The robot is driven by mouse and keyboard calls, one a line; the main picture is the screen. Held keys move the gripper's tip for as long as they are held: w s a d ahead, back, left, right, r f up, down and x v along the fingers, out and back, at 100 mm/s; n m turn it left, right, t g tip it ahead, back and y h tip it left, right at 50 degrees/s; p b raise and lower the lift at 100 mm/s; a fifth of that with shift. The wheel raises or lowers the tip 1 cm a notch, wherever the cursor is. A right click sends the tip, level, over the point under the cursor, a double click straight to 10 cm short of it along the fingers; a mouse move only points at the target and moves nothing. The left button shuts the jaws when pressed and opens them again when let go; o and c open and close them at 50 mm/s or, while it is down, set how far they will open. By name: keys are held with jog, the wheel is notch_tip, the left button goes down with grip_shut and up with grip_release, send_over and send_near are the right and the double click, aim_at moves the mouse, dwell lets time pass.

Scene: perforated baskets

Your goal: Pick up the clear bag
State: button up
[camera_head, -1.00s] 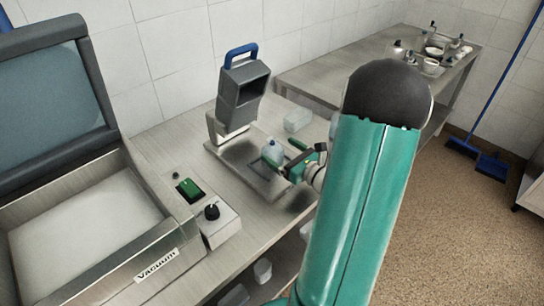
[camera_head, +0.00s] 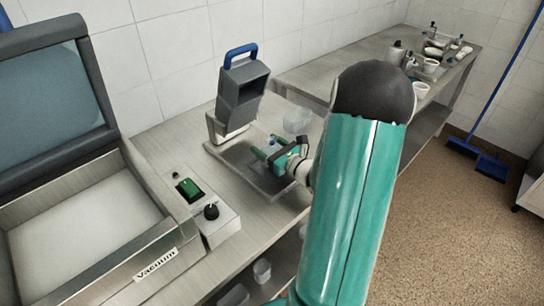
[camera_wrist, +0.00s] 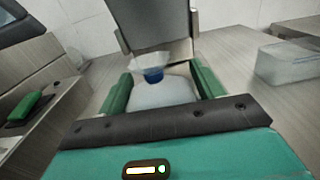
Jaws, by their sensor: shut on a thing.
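The clear bag (camera_wrist: 165,95) is a pale, see-through bag with a blue tie at its gathered neck. In the wrist view it sits between the two green fingers of my gripper (camera_wrist: 160,78), neck upward. My gripper is shut on the bag. In the head view my gripper (camera_head: 269,148) is over the metal plate of the scale, and the bag (camera_head: 271,141) is mostly hidden by the fingers. I cannot tell whether the bag touches the plate.
The scale's grey display (camera_head: 242,90) with a blue handle stands just behind. A clear container (camera_head: 297,120) is to the right. The vacuum machine (camera_head: 90,215) and a switch box (camera_head: 205,212) are at left. A second table (camera_head: 340,72) stands farther back.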

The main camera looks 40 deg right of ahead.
aim_at(274, 141)
jog(key=shift+r, duration=0.4)
jog(key=r, duration=0.3)
jog(key=shift+s, duration=0.25)
jog(key=s+r, duration=0.2)
jog(key=s+a+r, duration=0.1)
jog(key=s+r, duration=0.1)
jog(key=r, duration=0.1)
jog(key=shift+s+a+r, duration=0.1)
jog(key=shift+a, duration=0.1)
jog(key=s+a+r, duration=0.2)
jog(key=s+r, duration=0.2)
jog(key=s, duration=0.4)
jog(key=shift+s+a, duration=0.35)
jog(key=shift+s, duration=0.05)
